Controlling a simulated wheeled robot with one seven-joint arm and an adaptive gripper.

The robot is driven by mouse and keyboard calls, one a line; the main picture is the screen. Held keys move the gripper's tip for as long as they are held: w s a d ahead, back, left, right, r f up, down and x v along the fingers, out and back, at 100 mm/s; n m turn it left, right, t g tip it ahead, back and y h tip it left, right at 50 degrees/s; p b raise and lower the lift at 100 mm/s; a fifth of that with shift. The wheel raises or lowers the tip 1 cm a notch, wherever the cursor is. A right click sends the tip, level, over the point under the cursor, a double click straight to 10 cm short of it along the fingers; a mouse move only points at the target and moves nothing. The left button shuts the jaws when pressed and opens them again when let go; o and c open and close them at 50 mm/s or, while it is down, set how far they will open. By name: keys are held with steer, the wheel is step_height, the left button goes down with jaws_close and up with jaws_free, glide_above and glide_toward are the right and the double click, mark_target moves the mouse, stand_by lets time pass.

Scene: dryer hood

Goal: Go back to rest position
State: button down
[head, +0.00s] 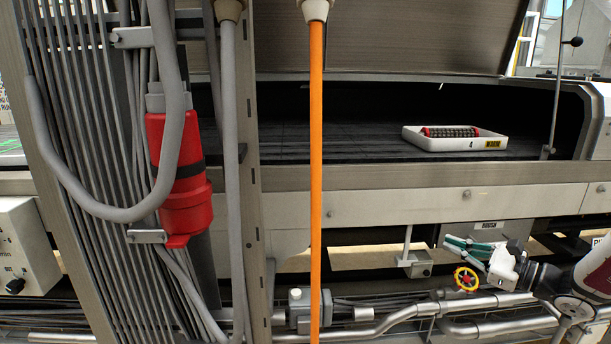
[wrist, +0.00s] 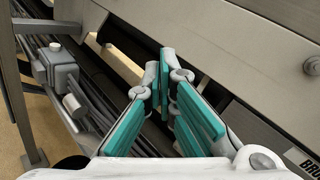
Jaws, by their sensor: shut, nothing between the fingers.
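My gripper (head: 448,243) is at the lower right in the head view, in front of the machine's lower frame. Its teal-padded fingers point left, and my arm comes in from the right edge. In the wrist view my gripper (wrist: 164,68) has its fingertips together with nothing between them. It is apart from the white tray (head: 420,143), which sits inside the open dryer hood. The tray holds a dark roller-like item with red ends (head: 450,132).
The dryer's front rail (head: 400,205) runs above my gripper. An orange pole (head: 316,180), grey conduits and a red connector (head: 178,190) stand at left. A grey fitting (wrist: 60,70) shows in the wrist view.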

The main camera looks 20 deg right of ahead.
steer(key=s+a+r+n+g+y, duration=0.15)
steer(key=a+n+g, duration=0.25)
steer(key=a, duration=0.4)
steer(key=s+a+r+n+g+y, duration=0.1)
steer(key=a+r+n+g, duration=0.2)
steer(key=a, duration=0.5)
steer(key=s+a+r+n+g+y, duration=0.1)
steer(key=s+a+r+n+g, duration=0.2)
steer(key=a, duration=0.5)
steer(key=s+a+r+n+g+h, duration=0.2)
steer(key=s+a+n+g+h, duration=0.2)
steer(key=s+a+n+g, duration=0.45)
steer(key=s+n+t+h, duration=0.3)
steer(key=s+n+h, duration=0.5)
steer(key=s, duration=1)
step_height(320, 180, up, 24)
steer(key=t+p, duration=0.4)
steer(key=p, duration=1.9)
steer(key=shift+s+d, duration=0.15)
steer(key=shift+d, duration=0.2)
